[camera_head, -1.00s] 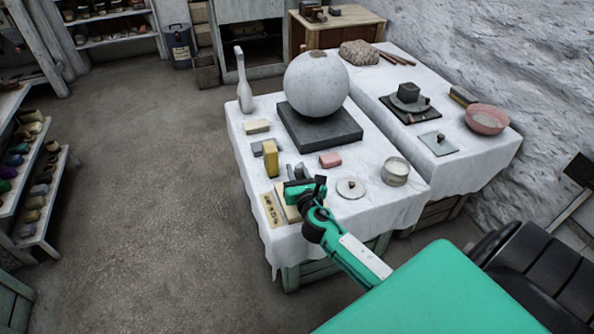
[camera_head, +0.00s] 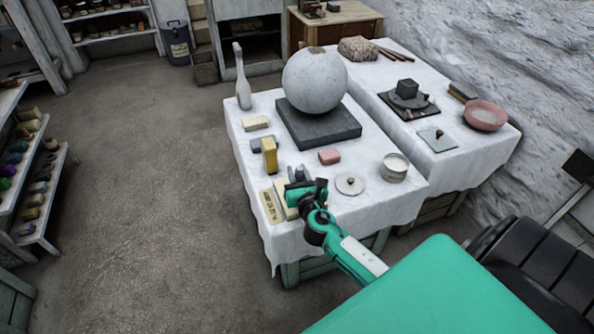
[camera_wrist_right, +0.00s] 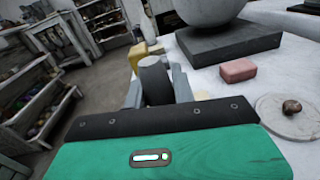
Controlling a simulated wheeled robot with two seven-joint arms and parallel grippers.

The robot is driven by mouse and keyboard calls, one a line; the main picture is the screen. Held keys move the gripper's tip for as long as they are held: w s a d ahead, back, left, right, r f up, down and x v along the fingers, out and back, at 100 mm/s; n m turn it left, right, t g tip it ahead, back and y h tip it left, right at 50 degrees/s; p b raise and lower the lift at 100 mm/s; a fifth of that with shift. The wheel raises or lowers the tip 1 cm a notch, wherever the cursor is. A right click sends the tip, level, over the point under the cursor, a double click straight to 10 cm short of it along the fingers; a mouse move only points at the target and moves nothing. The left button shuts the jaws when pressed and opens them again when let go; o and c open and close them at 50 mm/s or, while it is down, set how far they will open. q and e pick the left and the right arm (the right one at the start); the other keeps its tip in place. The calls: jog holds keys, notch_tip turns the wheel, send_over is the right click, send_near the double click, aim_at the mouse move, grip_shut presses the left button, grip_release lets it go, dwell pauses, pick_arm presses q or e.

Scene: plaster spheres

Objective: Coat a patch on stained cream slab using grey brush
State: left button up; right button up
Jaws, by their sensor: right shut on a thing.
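My right gripper (camera_head: 297,174) is over the front left part of the white-clothed table. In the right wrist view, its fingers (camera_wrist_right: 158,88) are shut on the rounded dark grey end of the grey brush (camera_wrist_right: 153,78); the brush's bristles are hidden. A cream slab (camera_head: 281,191) lies under and beside the gripper, partly covered by it. To its left lies a yellowish strip with dark marks (camera_head: 271,207). I cannot tell for sure which of these two is the stained slab, nor whether the brush touches either. My left gripper is not in view.
A plaster sphere (camera_head: 314,80) sits on a dark slab (camera_head: 318,125) behind. A yellow block (camera_head: 270,155), a pink block (camera_head: 329,157), a round lid (camera_head: 350,184) and a pot (camera_head: 394,168) stand near the gripper. A white bottle (camera_head: 242,78) stands back left.

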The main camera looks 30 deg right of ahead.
jog(key=shift+w, duration=0.15)
jog(key=shift+x, duration=1.4)
jog(key=shift+p+v, duration=0.6)
jog(key=shift+v, duration=0.95)
jog(key=shift+x, duration=1.55)
jog(key=shift+a, duration=0.1)
jog(key=shift+s+a+r+p, duration=0.2)
jog(key=shift+s+r+p, duration=0.5)
jog(key=shift+p, duration=0.2)
